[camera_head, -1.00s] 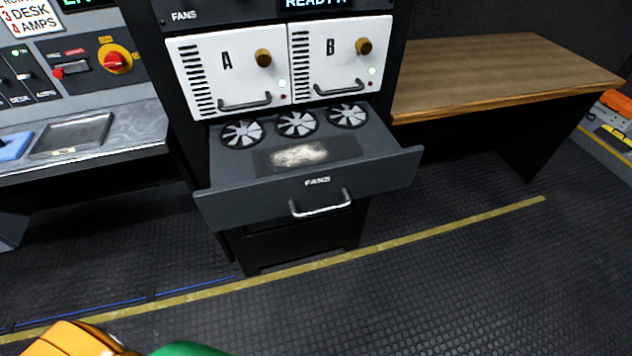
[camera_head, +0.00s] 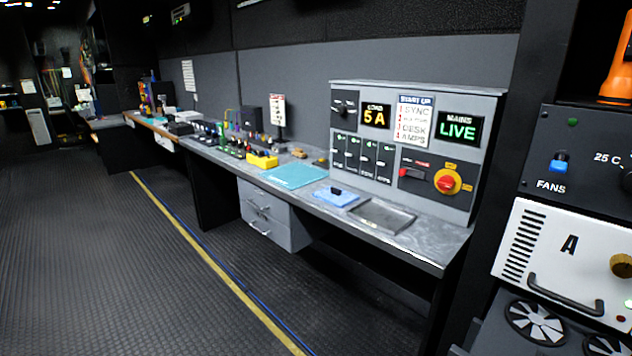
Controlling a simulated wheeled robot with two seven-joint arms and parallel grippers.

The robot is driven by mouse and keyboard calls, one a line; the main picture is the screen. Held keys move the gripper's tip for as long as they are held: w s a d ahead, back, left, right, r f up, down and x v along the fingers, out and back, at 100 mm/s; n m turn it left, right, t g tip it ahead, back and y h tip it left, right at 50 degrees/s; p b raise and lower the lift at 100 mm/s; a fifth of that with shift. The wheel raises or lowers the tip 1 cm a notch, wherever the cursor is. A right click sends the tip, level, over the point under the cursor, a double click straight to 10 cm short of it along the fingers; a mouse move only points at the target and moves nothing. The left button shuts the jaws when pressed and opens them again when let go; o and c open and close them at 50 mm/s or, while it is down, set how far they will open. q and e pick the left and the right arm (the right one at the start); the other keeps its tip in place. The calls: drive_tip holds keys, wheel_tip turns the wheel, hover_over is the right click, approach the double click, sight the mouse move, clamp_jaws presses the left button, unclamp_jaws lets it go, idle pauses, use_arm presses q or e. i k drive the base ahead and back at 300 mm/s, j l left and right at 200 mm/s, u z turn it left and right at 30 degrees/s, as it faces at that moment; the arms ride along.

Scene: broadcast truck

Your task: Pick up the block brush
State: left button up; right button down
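I cannot pick out a block brush for certain. Small brown items (camera_head: 299,153) lie on the long grey bench (camera_head: 440,245) behind a teal mat (camera_head: 295,176), too small to identify. A blue pad (camera_head: 336,197) with a small dark piece on it lies in front of the control panel, left of a shallow metal tray (camera_head: 378,215). Neither of my grippers is in view.
The control panel (camera_head: 415,140) stands on the bench's near end. The fan rack (camera_head: 565,240) is at the right, its open drawer (camera_head: 490,335) cut off by the frame. Drawers (camera_head: 275,215) hang under the bench. The floor at left is clear.

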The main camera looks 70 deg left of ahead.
sight(299, 153)
drive_tip(key=u, duration=2.3)
drive_tip(key=i+j, duration=1.1)
drive_tip(key=i+j+u, duration=0.15)
drive_tip(key=i+j, duration=0.9)
